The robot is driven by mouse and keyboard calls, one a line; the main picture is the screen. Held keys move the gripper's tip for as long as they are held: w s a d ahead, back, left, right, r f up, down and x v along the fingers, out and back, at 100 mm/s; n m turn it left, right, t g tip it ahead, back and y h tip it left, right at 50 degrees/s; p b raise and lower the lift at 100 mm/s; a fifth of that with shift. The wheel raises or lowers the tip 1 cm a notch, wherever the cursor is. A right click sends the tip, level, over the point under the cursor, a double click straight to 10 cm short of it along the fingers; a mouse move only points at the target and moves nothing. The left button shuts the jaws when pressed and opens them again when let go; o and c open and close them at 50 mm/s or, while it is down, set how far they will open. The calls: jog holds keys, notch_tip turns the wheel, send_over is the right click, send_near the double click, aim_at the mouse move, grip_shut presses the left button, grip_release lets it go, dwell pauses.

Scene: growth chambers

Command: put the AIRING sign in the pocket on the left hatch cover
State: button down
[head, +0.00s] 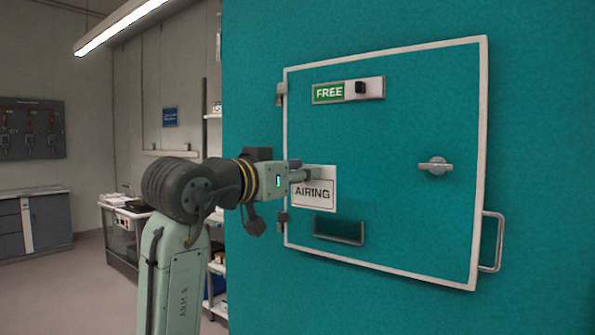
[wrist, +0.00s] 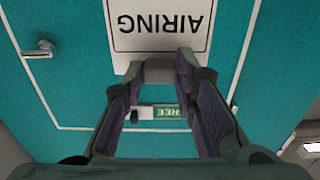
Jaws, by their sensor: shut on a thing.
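The AIRING sign (head: 314,194) is a white card with dark letters and a dark border. My gripper (head: 308,174) is shut on its upper edge and holds it upright in front of the hatch cover (head: 410,140). In the wrist view the sign (wrist: 160,22) shows upside down beyond my gripper (wrist: 162,70). The pocket (head: 339,230) is a dark, shallow holder low on the teal cover. It lies below and slightly right of the sign. The sign's lower edge shows above the pocket, apart from it in the picture.
A silver latch (head: 435,166) is at right, with a handle (head: 492,242) beside the cover's edge. Hinges (head: 282,94) line the left edge. A bench (head: 125,215) stands behind at left.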

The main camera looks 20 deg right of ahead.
jog(key=shift+f+x, duration=0.45)
jog(key=shift+x, duration=1.25)
jog(key=shift+f+x, duration=0.4)
jog(key=shift+x, duration=1.35)
jog(key=shift+f+x, duration=0.45)
jog(key=shift+x, duration=1.25)
jog(key=shift+w, duration=0.1)
jog(key=shift+f, duration=0.1)
jog(key=shift+f, duration=0.4)
jog(key=shift+f, duration=0.2)
jog(key=shift+f+b, duration=0.15)
jog(key=shift+b, duration=0.2)
jog(key=shift+f, duration=0.35)
jog(key=shift+f, duration=0.15)
jog(key=shift+f+b, duration=0.45)
